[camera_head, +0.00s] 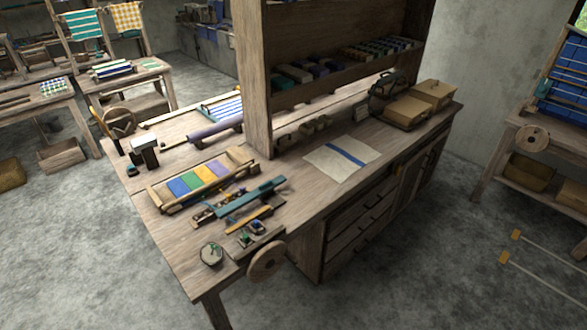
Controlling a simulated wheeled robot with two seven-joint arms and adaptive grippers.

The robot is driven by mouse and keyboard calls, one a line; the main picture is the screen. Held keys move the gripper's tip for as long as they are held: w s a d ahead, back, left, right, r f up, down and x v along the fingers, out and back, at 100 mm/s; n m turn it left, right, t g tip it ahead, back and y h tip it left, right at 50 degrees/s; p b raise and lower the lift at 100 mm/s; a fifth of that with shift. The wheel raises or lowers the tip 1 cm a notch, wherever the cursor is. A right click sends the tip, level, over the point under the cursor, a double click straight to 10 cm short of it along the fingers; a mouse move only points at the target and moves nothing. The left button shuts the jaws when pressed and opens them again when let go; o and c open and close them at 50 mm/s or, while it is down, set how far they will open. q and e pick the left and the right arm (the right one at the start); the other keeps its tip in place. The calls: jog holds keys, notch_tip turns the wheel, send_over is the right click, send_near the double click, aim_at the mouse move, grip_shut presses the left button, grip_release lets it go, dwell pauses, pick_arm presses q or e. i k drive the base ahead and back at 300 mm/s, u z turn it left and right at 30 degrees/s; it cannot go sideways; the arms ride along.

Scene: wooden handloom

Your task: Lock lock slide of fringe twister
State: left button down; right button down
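Neither of my grippers shows in the head view. I cannot tell for certain which item on the wooden workbench is the fringe twister. A long teal tool (250,198) lies at a slant among small dark tools near the bench's front left. Just in front of it, a small dark device with green parts (250,233) sits near the front edge, beside a wooden wheel (267,262) at that edge. A lock slide is too small to make out on any of these, and its position cannot be told.
The workbench (170,235) also holds a small frame with coloured stripes (200,181), a round dish (211,254), a cloth with a blue stripe (342,158) and wooden boxes (405,112). A tall shelf (255,80) rises from the bench. Grey floor (400,270) lies open in front.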

aim_at(263, 190)
jog(key=u, duration=0.15)
jog(key=i, duration=1.05)
jog(key=u, duration=0.6)
